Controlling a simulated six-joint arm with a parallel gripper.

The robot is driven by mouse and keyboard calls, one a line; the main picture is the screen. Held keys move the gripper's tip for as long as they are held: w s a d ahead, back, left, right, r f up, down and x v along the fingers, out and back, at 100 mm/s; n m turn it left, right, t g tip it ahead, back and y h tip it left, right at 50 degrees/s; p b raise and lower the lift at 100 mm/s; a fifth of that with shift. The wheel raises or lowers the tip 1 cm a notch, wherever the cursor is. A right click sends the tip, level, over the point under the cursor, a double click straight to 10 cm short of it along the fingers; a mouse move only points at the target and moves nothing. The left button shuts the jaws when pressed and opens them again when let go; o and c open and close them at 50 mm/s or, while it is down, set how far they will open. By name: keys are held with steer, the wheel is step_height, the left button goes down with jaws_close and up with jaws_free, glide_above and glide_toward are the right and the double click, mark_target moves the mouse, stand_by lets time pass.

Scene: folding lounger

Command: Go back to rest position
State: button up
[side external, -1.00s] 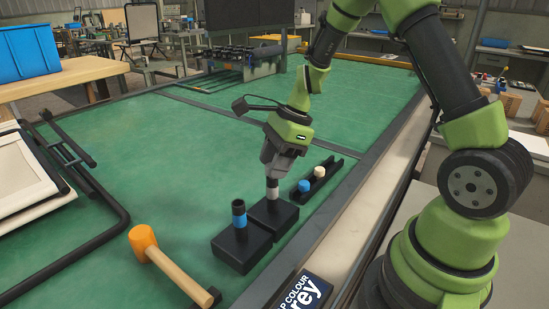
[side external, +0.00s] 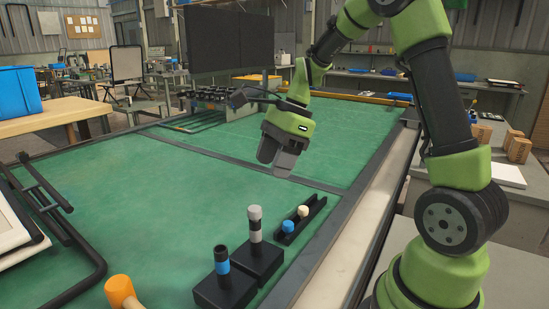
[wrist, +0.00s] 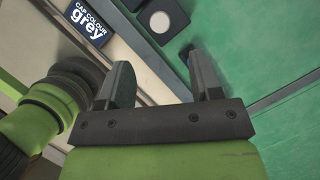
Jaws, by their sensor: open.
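My gripper (side external: 277,160) is open and empty, raised above the green table, behind the two posts in the side view. In the wrist view its two fingers (wrist: 160,72) are spread with nothing between them. A post with a grey top (side external: 255,212) and a lower grey band stands upright on a black block (side external: 262,263), apart from my gripper. Beside it, a black post with a blue band (side external: 222,267) stands on another black block (side external: 215,295). A small black tray (side external: 316,207) holds a blue cap (side external: 288,227) and a cream cap (side external: 303,211).
An orange mallet head (side external: 120,291) lies at the near edge. A folding lounger frame (side external: 75,235) is at the left. A dark rack (side external: 220,98) stands at the back. A "cap colour grey" sign (wrist: 86,22) shows in the wrist view. The table's middle (side external: 160,200) is clear.

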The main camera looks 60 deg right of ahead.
steer(key=shift+r, duration=0.2)
steer(key=s+a+r+n+t, duration=0.1)
steer(key=s+a+r+n, duration=0.2)
steer(key=s+n, duration=0.2)
steer(key=s+a+r+n+t+h, duration=0.1)
steer(key=s+a+r+n+t, duration=0.1)
steer(key=s+n, duration=0.3)
steer(key=s+a+r+n+t+h, duration=0.1)
steer(key=s+a+r+n, duration=0.2)
steer(key=n, duration=0.7)
steer(key=shift+s+a+r+t, duration=0.4)
steer(key=shift+s+a, duration=0.5)
steer(key=shift+s, duration=0.15)
